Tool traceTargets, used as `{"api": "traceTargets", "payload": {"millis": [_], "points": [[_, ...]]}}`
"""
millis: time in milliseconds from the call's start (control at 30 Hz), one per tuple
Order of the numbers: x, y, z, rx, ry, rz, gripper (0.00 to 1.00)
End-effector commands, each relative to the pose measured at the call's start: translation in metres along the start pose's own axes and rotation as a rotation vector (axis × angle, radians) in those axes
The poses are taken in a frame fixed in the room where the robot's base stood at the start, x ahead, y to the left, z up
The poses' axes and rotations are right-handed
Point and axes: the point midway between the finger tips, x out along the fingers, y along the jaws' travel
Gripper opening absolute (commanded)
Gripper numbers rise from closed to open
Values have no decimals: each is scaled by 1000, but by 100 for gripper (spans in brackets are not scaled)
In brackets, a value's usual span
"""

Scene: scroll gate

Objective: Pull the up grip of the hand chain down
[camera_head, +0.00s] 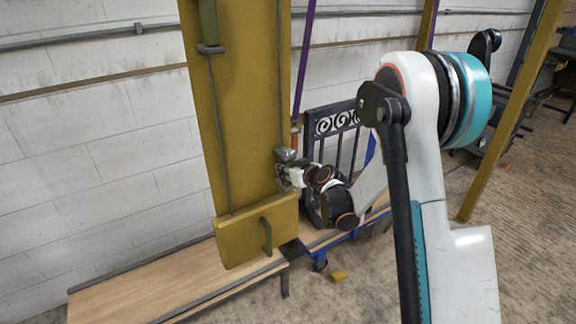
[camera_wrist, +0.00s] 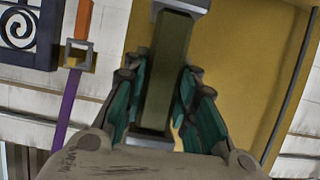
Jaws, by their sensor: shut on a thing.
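A hand chain hangs in two strands in front of a tall yellow panel (camera_head: 237,110). The left strand has a dark green grip (camera_head: 209,22) with a grey collar, high up at the top edge of the head view. My gripper (camera_head: 287,165) is at the lower end of the right strand (camera_head: 280,75). In the wrist view, my gripper (camera_wrist: 165,100) has its teal fingers shut on a dark green grip (camera_wrist: 168,65) with a grey collar at its end. In the head view, my gripper hides most of this held grip. No up or down marking is readable.
A yellow box with a green handle (camera_head: 267,236) is at the panel's foot. A wooden bench (camera_head: 170,288) stands below. The dark scroll gate (camera_head: 342,125) and a purple rod (camera_head: 304,50) are right of the panel. A yellow post (camera_head: 515,110) stands farther right.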

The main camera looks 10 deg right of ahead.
Motion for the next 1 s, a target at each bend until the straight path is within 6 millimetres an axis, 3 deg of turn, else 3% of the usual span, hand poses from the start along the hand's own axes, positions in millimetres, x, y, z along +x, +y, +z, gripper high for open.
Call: {"api": "traceTargets", "payload": {"millis": [33, 200, 600, 633, 700, 1000], "points": [[4, -1, 13, -4, -8, -4, 0], [9, -1, 22, -3, -8, -4, 0], [10, 0, 24, -4, -8, -4, 0], [10, 0, 24, -4, -8, -4, 28], [10, 0, 23, -4, -8, -3, 44], [10, 0, 21, -1, -4, -2, 47]]}}
